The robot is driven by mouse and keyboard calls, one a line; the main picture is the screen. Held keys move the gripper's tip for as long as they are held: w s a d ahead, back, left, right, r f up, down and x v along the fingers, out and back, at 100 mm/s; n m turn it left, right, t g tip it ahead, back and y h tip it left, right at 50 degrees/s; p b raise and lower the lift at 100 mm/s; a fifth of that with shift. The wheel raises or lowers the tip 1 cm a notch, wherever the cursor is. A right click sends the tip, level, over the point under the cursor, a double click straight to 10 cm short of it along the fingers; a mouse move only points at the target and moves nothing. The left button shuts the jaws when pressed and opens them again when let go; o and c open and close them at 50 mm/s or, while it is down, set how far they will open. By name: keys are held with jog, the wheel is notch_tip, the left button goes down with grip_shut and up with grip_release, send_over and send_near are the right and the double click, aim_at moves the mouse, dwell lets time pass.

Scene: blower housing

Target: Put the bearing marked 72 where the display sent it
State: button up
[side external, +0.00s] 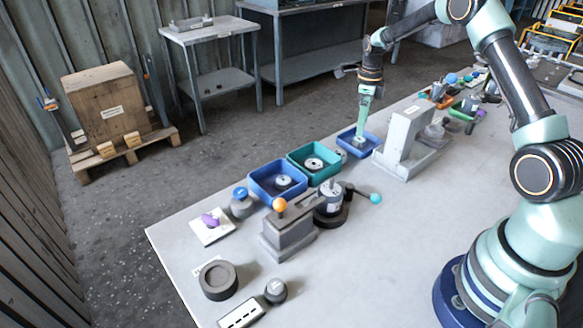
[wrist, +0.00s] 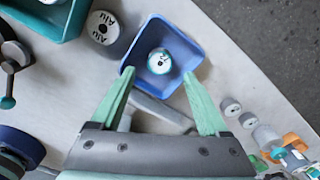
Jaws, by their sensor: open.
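My gripper (side external: 360,138) is open over the small blue tray (side external: 346,139) at the back edge of the table. In the wrist view, its two green fingertips (wrist: 157,75) stand apart at the near side of that tray (wrist: 190,32). A round white-topped bearing (wrist: 160,62) lies in the tray, between and just beyond the fingertips; its marking is too small to read. Other round parts sit in the teal bin (side external: 296,154) and the larger blue bin (side external: 262,192): one in the teal bin (side external: 314,163), one in the blue (side external: 284,181). I cannot make out a display or its text.
A grey upright block (side external: 402,135) stands close right of the small tray. A cylinder marked "Alu" (wrist: 103,27) stands beside the tray. The table's right middle is clear.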

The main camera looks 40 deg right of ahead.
aim_at(360, 139)
jog(key=s+a+r+n+t, duration=0.1)
jog(key=a+r+n, duration=0.2)
jog(key=r, duration=0.4)
jog(key=s+a+r+n, duration=0.1)
jog(key=a+r+n, duration=0.25)
jog(key=r, duration=0.45)
jog(key=s+a+r+n+t, duration=0.2)
jog(key=s+a+n, duration=0.5)
jog(key=n, duration=0.4)
jog(key=s+a+r+n+t, duration=0.2)
jog(key=s+a+n, duration=0.5)
jog(key=s+n, duration=0.3)
jog(key=shift+a+n+t, duration=0.25)
jog(key=shift+n+t, duration=0.05)
jog(key=shift+n, duration=0.95)
jog(key=shift+r, duration=0.15)
